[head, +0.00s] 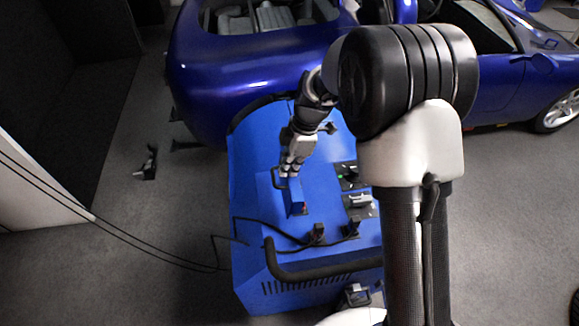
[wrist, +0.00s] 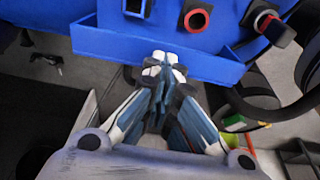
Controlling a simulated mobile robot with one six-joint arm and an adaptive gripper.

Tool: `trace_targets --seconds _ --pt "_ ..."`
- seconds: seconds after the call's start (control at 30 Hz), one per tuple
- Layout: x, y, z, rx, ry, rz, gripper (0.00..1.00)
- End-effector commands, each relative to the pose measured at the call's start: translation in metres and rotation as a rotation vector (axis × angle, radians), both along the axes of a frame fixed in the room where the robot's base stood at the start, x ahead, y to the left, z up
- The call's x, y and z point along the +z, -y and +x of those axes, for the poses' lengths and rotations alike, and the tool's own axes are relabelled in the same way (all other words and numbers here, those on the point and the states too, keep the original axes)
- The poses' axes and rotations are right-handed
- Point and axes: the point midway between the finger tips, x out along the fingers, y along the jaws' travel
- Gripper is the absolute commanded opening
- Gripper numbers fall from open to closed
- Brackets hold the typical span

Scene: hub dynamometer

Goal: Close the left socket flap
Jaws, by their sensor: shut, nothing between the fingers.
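My gripper (head: 285,172) reaches down over the blue dynamometer unit (head: 250,262) in the head view, its fingers together and empty. In the wrist view my gripper (wrist: 164,60) has its fingertips at a blue ledge (wrist: 100,42); I cannot tell whether they touch it. Beyond the ledge, a red-ringed socket (wrist: 197,19) shows near the top middle. Another red-ringed part with a dark, tilted piece (wrist: 280,33) is at the upper right. In the head view a raised blue part (head: 296,190) with a little red stands just below the fingertips. I cannot tell which part is the left flap.
Two dark plugs (head: 318,233) with cables sit on the panel below the gripper. A blue car (head: 235,75) stands behind.

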Motion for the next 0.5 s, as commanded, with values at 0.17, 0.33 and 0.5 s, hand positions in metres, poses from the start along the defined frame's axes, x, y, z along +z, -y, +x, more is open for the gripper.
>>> trace_targets --seconds 0.17,0.33,0.5 --pt "-0.002 -0.001 0.000 0.000 -0.001 0.000 0.00" --pt "-0.002 -0.005 -0.001 0.000 -0.001 0.000 0.00" --pt "-0.004 -0.025 -0.005 -0.002 -0.002 0.001 0.00"
